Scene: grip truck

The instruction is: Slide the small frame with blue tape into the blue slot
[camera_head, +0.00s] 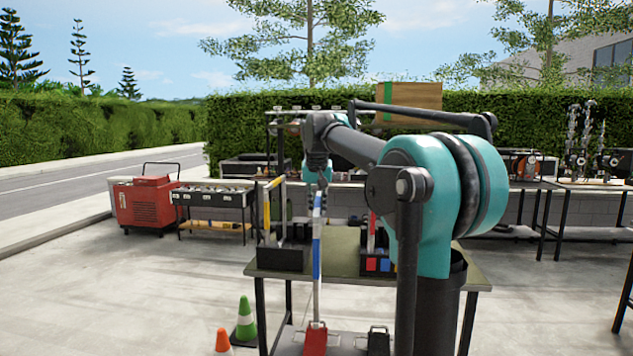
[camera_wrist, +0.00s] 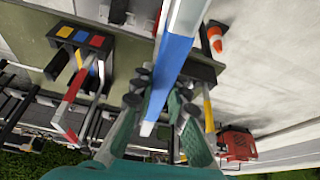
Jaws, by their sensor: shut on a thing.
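My gripper (camera_head: 318,178) is shut on a small white frame with blue tape (camera_head: 317,245). The frame hangs roughly upright above the table in the head view. In the wrist view its blue tape (camera_wrist: 175,60) runs between my fingers (camera_wrist: 160,98). A black slotted box (camera_head: 377,254) with coloured squares stands to the right on the table, partly behind my arm. A red-taped frame (camera_wrist: 72,100) stands at this box. The held frame is apart from it.
A second black box (camera_head: 280,258) stands on the table (camera_head: 330,268) at left, with a yellow-taped frame (camera_head: 267,210) in it. A green cone (camera_head: 245,322) and an orange cone (camera_head: 222,342) stand on the floor. A red machine (camera_head: 146,203) is farther left.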

